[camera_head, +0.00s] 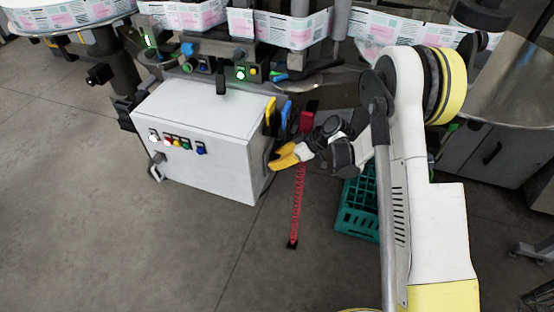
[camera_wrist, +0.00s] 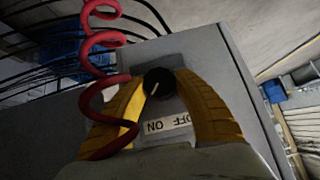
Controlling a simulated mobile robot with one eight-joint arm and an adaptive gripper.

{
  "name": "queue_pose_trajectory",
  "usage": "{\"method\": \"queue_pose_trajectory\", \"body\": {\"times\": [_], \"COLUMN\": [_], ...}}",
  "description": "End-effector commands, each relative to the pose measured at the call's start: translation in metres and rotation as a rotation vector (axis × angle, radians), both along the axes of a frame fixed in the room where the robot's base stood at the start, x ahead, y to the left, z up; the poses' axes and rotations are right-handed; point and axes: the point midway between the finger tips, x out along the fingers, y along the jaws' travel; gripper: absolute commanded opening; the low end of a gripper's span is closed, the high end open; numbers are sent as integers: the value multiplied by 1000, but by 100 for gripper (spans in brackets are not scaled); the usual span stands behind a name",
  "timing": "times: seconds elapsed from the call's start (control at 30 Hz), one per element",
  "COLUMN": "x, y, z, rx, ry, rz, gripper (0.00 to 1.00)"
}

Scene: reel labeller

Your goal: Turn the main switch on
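The main switch (camera_wrist: 160,82) is a round black knob with a white pointer mark, on a grey panel in the wrist view. Its label (camera_wrist: 168,125) appears upside down, with ON at left and OFF at right. The pointer slants to the lower left, toward the ON side. My gripper (camera_wrist: 160,79) has one yellow finger on each side of the knob. The fingertips appear to touch it, so the gripper is shut on it. In the head view my gripper (camera_head: 271,163) is at the right side of the white cabinet (camera_head: 205,115); the knob is hidden there.
A red coiled cable (camera_wrist: 97,80) hangs close by my left finger in the wrist view. Yellow and blue handles (camera_head: 286,110) stand out above my gripper. A green crate (camera_head: 358,212) stands on the floor below my arm.

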Motion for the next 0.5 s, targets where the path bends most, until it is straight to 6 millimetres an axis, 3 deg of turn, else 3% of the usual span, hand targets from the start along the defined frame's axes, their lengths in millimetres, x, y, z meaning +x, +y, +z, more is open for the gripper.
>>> {"method": "queue_pose_trajectory", "body": {"times": [0.5], "x": [0], "y": [0], "z": [-1], "rx": [45], "ry": [127], "rz": [2], "gripper": [5]}}
